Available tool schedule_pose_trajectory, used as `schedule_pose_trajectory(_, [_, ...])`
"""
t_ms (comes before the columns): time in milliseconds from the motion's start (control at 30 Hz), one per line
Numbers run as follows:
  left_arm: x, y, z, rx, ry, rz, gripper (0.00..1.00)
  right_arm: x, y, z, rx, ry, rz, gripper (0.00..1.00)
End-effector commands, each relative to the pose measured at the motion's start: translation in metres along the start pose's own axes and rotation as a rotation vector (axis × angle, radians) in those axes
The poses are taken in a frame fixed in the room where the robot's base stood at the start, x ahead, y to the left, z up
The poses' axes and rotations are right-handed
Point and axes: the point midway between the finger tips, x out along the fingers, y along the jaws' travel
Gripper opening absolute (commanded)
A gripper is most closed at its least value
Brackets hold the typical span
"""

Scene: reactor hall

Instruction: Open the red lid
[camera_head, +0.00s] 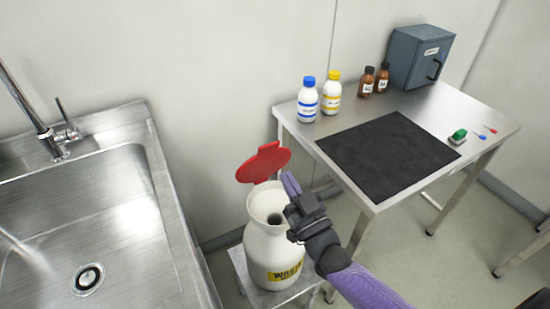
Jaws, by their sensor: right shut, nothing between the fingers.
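The red lid (263,162) stands raised and tilted at the back of the mouth of a white waste container (258,241). The container's round opening is uncovered and shows dark inside. A yellow label reading "WASTE" is on its front. My right gripper (291,184) is at the right side of the container's rim, just below and right of the lid. Its fingers are shut and hold nothing. I cannot tell whether the fingertips touch the rim. My left gripper does not show.
The container stands on a low metal stand (241,270) between a steel sink (131,220) and a metal table (466,113). The table bears a black mat (388,155), bottles (307,100), a grey box (420,57) and small items. The table's near-left corner is close to my right gripper.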

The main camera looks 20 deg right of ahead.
Motion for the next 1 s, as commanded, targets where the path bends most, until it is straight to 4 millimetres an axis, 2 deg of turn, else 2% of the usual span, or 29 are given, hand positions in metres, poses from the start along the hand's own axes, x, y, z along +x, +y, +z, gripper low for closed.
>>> schedule_pose_trajectory(100, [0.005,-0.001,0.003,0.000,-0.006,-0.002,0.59,0.025,0.000,0.001,0.001,0.002,0.000,0.00])
schedule_pose_trajectory(300, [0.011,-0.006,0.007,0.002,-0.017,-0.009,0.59,0.054,0.000,0.002,0.001,-0.001,0.000,0.00])
schedule_pose_trajectory(467, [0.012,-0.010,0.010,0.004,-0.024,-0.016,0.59,0.063,0.000,0.001,0.001,-0.001,0.000,0.00])
schedule_pose_trajectory(767, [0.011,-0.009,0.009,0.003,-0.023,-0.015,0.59,0.064,0.000,0.000,0.001,-0.004,0.000,0.00])
schedule_pose_trajectory(867, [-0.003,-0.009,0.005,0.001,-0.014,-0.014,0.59,0.073,0.000,-0.007,0.001,-0.036,0.000,0.00])
schedule_pose_trajectory(1000, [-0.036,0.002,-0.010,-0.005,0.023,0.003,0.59,0.097,0.000,-0.014,0.001,-0.156,0.001,0.00])
